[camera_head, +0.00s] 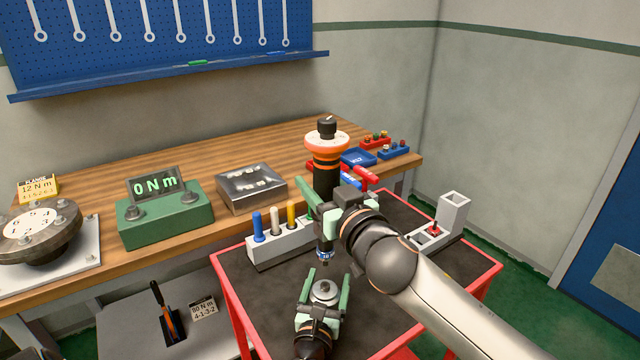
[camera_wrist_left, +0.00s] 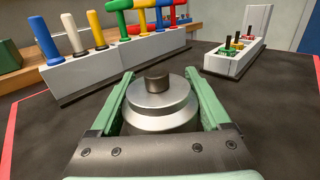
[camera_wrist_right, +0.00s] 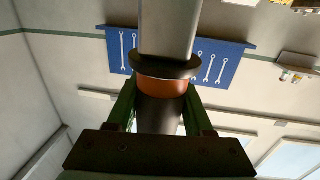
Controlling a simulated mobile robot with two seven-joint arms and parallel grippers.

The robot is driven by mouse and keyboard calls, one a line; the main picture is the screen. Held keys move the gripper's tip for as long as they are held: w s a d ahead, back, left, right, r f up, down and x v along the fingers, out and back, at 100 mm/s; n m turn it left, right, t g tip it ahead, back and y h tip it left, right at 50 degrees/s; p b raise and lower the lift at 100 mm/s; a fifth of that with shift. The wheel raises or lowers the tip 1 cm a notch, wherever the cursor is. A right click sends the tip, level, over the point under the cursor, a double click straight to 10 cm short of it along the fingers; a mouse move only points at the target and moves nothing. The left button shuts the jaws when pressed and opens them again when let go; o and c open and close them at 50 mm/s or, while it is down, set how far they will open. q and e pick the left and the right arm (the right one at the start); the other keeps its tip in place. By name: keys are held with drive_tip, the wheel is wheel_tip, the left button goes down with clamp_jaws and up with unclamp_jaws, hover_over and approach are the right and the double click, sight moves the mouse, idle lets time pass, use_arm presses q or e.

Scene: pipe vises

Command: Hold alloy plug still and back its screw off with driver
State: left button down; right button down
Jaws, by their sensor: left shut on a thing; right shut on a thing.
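The alloy plug (camera_head: 325,292) is a round, stepped silver piece with a dark screw (camera_wrist_left: 157,80) standing on its top. My left gripper (camera_head: 321,286) is shut on its sides, low over the dark cart top; the plug looks upright in the left wrist view (camera_wrist_left: 160,104). My right gripper (camera_head: 326,203) is shut on the driver (camera_head: 326,172), which has a dark body, an orange band, a white dial and a black knob. The driver stands near upright, with its blue-ringed lower end (camera_head: 325,254) above the plug and a visible gap between. The right wrist view shows its orange band (camera_wrist_right: 161,86).
A grey rack (camera_head: 266,255) with blue, white and yellow handles stands behind the grippers. A grey holder (camera_head: 452,215) with small coloured parts is at the right. The wooden bench (camera_head: 225,210) carries a green 0 Nm display box (camera_head: 165,215) and a metal box (camera_head: 250,188).

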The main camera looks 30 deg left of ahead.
drive_tip(key=shift+s+r, duration=0.1)
drive_tip(key=shift+r, duration=0.1)
drive_tip(key=shift+f, duration=2.3)
drive_tip(key=shift+f, duration=0.1)
drive_tip(key=shift+f, duration=0.3)
drive_tip(key=shift+f, duration=0.35)
drive_tip(key=shift+d+f, duration=0.1)
drive_tip(key=shift+f, duration=0.35)
drive_tip(key=shift+r, duration=2.9)
